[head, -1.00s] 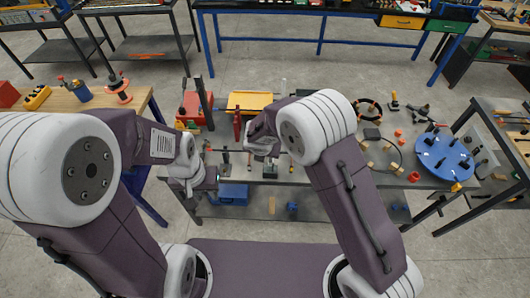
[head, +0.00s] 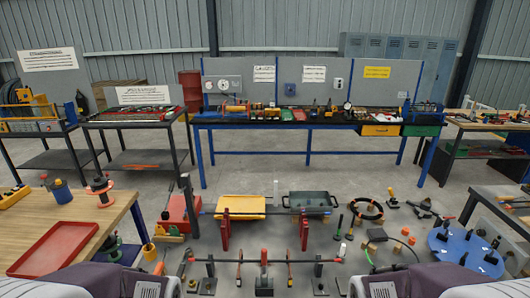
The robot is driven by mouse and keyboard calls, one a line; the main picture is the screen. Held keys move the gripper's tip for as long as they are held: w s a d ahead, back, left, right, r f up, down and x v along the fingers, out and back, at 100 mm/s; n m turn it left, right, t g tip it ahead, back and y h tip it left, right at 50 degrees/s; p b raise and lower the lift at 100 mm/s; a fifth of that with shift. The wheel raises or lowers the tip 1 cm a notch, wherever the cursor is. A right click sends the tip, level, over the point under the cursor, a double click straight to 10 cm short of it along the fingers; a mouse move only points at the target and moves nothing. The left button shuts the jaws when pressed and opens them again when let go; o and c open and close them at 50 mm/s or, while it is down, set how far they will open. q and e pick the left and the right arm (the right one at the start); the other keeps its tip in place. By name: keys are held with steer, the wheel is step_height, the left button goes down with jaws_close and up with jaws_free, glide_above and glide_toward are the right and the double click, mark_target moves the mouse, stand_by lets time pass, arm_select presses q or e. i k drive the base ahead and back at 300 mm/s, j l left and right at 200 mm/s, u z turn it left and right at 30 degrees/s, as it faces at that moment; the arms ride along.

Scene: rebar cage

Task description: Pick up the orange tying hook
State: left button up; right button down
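I cannot single out the orange tying hook with certainty; the small tools on the low bench are too small to tell apart. Thin orange pieces stand at the dark horizontal bar (head: 222,261) in the middle of the bench. A small red-orange item (head: 159,268) lies at the bench's left end. My two arms show only as links at the bottom left and bottom right edges. Both grippers are out of the picture, so their state is hidden.
A red tray (head: 54,250) lies on the wooden table at left. A yellow tray (head: 241,204) and a dark green tray (head: 310,200) are behind the bar. A blue round plate (head: 466,249) with dark fittings is at right. Open floor lies beyond.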

mark_target(159, 267)
steer(key=u, duration=1.15)
steer(key=i+j+z, duration=0.25)
steer(key=z, duration=0.2)
steer(key=i+j+z, duration=0.2)
steer(key=j+z, duration=0.25)
steer(key=i+j+z, duration=0.1)
steer(key=j+z, duration=0.35)
steer(key=i+j+z, duration=0.1)
steer(key=j+z, duration=0.75)
